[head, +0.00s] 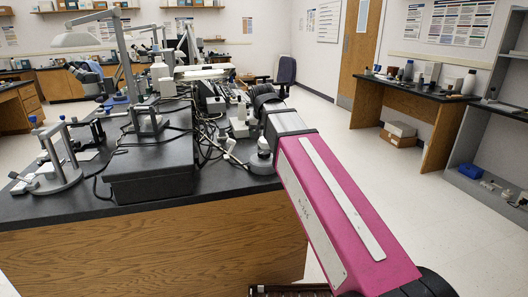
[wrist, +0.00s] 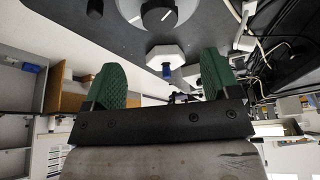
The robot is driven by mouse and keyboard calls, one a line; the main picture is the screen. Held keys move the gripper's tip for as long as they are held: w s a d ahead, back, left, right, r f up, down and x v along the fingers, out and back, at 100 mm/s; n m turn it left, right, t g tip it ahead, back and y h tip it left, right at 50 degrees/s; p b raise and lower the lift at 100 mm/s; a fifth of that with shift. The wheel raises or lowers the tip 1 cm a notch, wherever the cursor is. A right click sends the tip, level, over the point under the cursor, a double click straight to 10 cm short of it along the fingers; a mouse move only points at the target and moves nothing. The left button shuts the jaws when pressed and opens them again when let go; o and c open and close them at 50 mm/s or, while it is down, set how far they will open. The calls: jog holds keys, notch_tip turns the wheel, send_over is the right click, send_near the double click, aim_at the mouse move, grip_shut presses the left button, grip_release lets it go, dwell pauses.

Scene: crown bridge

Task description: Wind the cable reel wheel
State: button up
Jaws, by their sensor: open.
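My gripper (wrist: 161,64) is open in the wrist view, with its two green textured fingers wide apart and nothing held between them. Beyond the gap is a white faceted part (wrist: 165,54) with a small dark blue piece. Above it in the picture is a round black knob (wrist: 158,15) on a pale base, cut by the top edge. I cannot tell for certain which part is the cable reel wheel. In the head view my arm's wrist hides the fingers. A small white device (head: 262,158) stands on the bench beside my wrist.
The black bench (head: 70,206) carries a dark box (head: 150,165), a stand with blue knobs (head: 62,165), a lamp (head: 85,40) and tangled cables (head: 207,140). An office chair (head: 286,72) stands behind. Open floor (head: 430,215) lies to the right.

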aim_at(264, 152)
jog(key=shift+x, duration=5.15)
jog(key=c, duration=0.9)
